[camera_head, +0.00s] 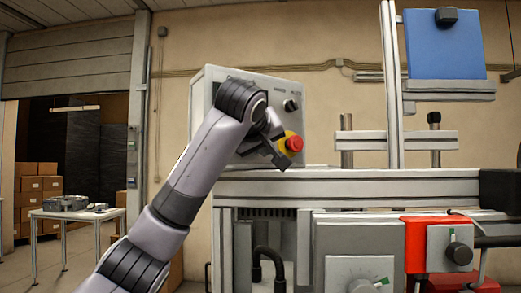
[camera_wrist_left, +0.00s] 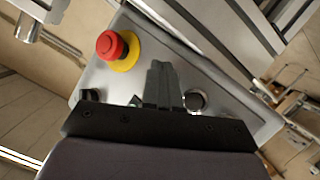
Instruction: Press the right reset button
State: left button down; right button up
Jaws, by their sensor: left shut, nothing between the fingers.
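A grey control box (camera_head: 207,88) stands at centre-left in the head view. Its panel carries a red mushroom button on a yellow ring (camera_head: 294,143) and a dark round knob or button (camera_head: 291,105). My left gripper (camera_head: 280,160) is shut and empty in front of the panel, just left of the red button. In the left wrist view the shut fingers (camera_wrist_left: 160,70) lie over the panel, between the red button (camera_wrist_left: 111,45) and a round black button (camera_wrist_left: 195,101). Another dark control (camera_wrist_left: 91,96) shows at left. The labels are too small to tell which is a reset button. Contact cannot be told.
A machine frame with a horizontal beam (camera_head: 350,188) stands right of and below the box. A blue panel (camera_head: 445,45) is mounted on its upright. A red unit (camera_head: 413,245) sits lower right. A table (camera_head: 75,214) and cardboard boxes (camera_head: 40,184) are far left.

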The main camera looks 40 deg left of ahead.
pick_arm(q)
jog(key=shift+a, duration=0.1)
dwell(0.3)
jog(key=shift+s+d, duration=0.25)
jog(key=shift+d, duration=0.45)
jog(key=d, duration=0.1)
jog(key=s+d+b, duration=0.1)
jog(key=d, duration=0.2)
jog(key=shift+s+d+b, duration=0.3)
jog(key=shift+s+d, duration=0.05)
jog(key=shift+d, duration=0.05)
jog(key=shift+f, duration=0.1)
dwell(0.7)
